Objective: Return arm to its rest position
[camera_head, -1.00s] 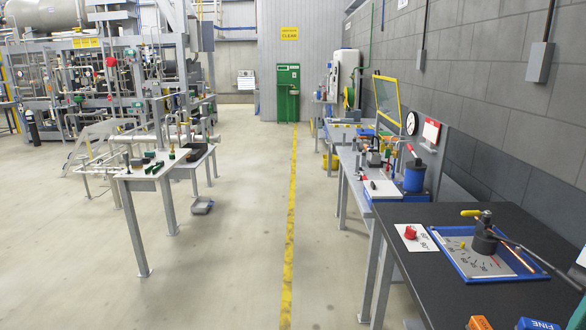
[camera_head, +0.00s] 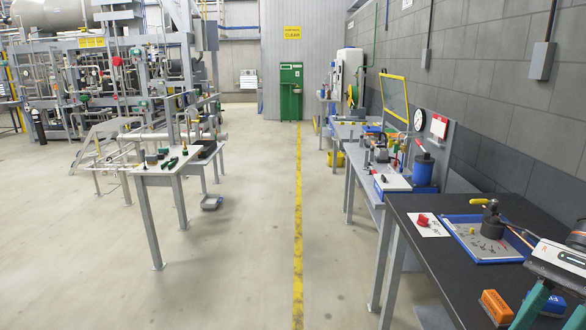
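A part of my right arm, with a white and grey housing and green strips below it, comes in at the lower right edge. What looks like my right gripper (camera_head: 545,298) is over the near right corner of the black workbench (camera_head: 425,272). My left arm and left gripper are not in view.
The bench carries a blue-edged tray (camera_head: 470,243) with a dark clamp-like tool (camera_head: 492,218), a white card with a red knob (camera_head: 423,220), and an orange block (camera_head: 496,306) close to the arm. A grey table (camera_head: 160,180) stands left. The floor between is clear.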

